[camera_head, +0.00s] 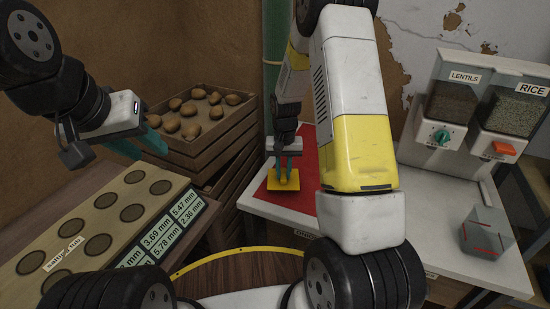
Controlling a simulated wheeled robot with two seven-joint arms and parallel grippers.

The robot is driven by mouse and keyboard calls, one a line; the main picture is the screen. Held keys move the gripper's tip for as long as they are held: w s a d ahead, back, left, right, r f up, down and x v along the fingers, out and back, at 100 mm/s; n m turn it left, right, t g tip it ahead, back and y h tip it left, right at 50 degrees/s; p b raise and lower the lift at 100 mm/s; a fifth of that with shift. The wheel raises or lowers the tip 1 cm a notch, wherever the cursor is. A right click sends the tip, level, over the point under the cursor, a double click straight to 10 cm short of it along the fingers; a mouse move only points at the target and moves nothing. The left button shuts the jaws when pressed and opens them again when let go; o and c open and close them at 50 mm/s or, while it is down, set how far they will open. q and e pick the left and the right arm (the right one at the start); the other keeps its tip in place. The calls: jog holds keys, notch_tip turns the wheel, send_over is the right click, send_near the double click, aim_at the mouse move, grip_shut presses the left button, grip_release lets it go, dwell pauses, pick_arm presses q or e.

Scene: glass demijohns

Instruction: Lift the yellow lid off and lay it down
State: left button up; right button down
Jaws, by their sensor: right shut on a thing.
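The yellow lid (291,184) is a small flat square piece in the middle of the head view, over the red mat (309,201). My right gripper (285,172) points down and is shut on the lid from above, with its teal fingers at the lid's middle. I cannot tell whether the lid touches the mat or hangs just above it. The container the lid belongs to cannot be made out. My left gripper (139,150) is at the upper left, empty, with its teal fingers apart.
A wooden board with round recesses (68,242) and size labels lies at left. Stacked crates of potatoes (200,149) stand behind. On the white table (420,190) are lentil and rice dispensers (484,104) and a grey faceted block (487,232). My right arm hides part of the mat.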

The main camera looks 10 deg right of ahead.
jog(key=shift+f, duration=0.95)
dwell(0.6)
jog(key=c, duration=1.2)
grip_release()
jog(key=shift+c, duration=0.2)
jog(key=s+r+t+y, duration=0.1)
jog(key=s+r, duration=0.2)
jog(key=r, duration=0.8)
jog(key=s+r+t, duration=0.1)
jog(key=s+r, duration=0.2)
jog(key=r, duration=0.8)
jog(key=s+a+r+n+t, duration=0.1)
jog(key=s+r+t, duration=0.1)
jog(key=s+r, duration=0.3)
jog(key=s+a+r+n+t+y, duration=0.1)
jog(key=s+r, duration=0.4)
jog(key=s, duration=0.8)
jog(key=shift+s+r+n+t, duration=0.15)
jog(key=shift+r+n+t, duration=0.05)
jog(key=shift+n+t, duration=0.35)
